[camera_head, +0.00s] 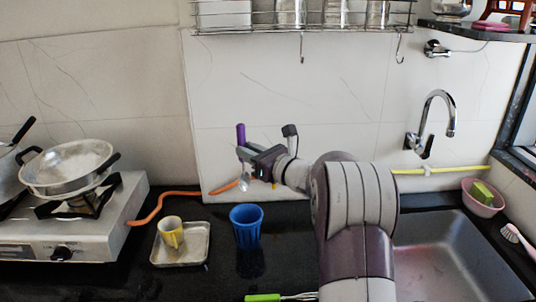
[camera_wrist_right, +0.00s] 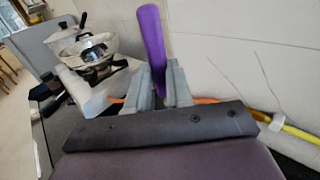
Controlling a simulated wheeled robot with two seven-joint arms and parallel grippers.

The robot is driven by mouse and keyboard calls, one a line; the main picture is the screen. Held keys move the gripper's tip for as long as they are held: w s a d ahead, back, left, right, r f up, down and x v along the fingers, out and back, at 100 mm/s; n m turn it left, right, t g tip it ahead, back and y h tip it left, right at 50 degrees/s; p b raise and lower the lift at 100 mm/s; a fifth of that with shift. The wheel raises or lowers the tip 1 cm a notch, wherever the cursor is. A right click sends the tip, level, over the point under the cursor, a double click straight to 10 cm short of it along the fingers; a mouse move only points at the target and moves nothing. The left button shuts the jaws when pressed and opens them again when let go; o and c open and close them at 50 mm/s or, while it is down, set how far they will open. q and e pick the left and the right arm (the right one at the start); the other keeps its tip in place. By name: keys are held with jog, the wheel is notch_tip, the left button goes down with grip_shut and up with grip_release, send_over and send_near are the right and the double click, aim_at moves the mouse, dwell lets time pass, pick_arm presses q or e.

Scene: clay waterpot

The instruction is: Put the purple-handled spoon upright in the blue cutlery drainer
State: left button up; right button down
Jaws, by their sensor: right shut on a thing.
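The purple-handled spoon (camera_head: 241,134) is held close to upright, with its purple handle up and its metal bowl end low. My right gripper (camera_head: 247,160) is shut on it. In the right wrist view the purple handle (camera_wrist_right: 152,42) rises between the two fingers of the gripper (camera_wrist_right: 160,88). The blue cutlery drainer (camera_head: 246,228) stands upright on the dark counter. In the head view the spoon appears above the drainer's rim and apart from it; I cannot tell how far behind it the spoon is. My left gripper is not in view.
A yellow cup (camera_head: 171,233) stands on a metal tray (camera_head: 191,260) left of the drainer. An orange hose (camera_head: 167,200) runs behind to the stove (camera_head: 75,222). A green-handled utensil (camera_head: 263,297) lies in front. The sink (camera_head: 455,255) is at right.

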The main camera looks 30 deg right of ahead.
aim_at(241, 171)
jog(key=shift+w+a+f, duration=0.25)
jog(key=shift+w+a, duration=0.1)
jog(key=shift+w, duration=0.15)
jog(key=shift+w+a+f, duration=0.25)
jog(key=shift+w+a, duration=0.1)
jog(key=shift+w, duration=0.15)
jog(key=shift+w+a+f, duration=0.1)
jog(key=shift+a+f, duration=0.05)
jog(key=shift+f, duration=0.05)
jog(key=shift+s+d+f+b, duration=0.15)
jog(key=shift+s+f+b, duration=0.2)
jog(key=shift+f, duration=0.15)
jog(key=shift+s+d+f+b, duration=0.1)
jog(key=shift+s+f+b, duration=0.2)
jog(key=shift+f, duration=0.15)
jog(key=f, duration=0.3)
jog(key=shift+w+a+b, duration=0.1)
jog(key=shift+w+b, duration=0.2)
jog(key=shift+b, duration=0.1)
pick_arm(q)
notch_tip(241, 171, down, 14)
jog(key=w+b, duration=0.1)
jog(key=b, duration=1)
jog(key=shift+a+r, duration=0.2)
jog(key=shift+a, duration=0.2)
pick_arm(e)
notch_tip(241, 171, down, 9)
jog(key=shift+r, duration=0.2)
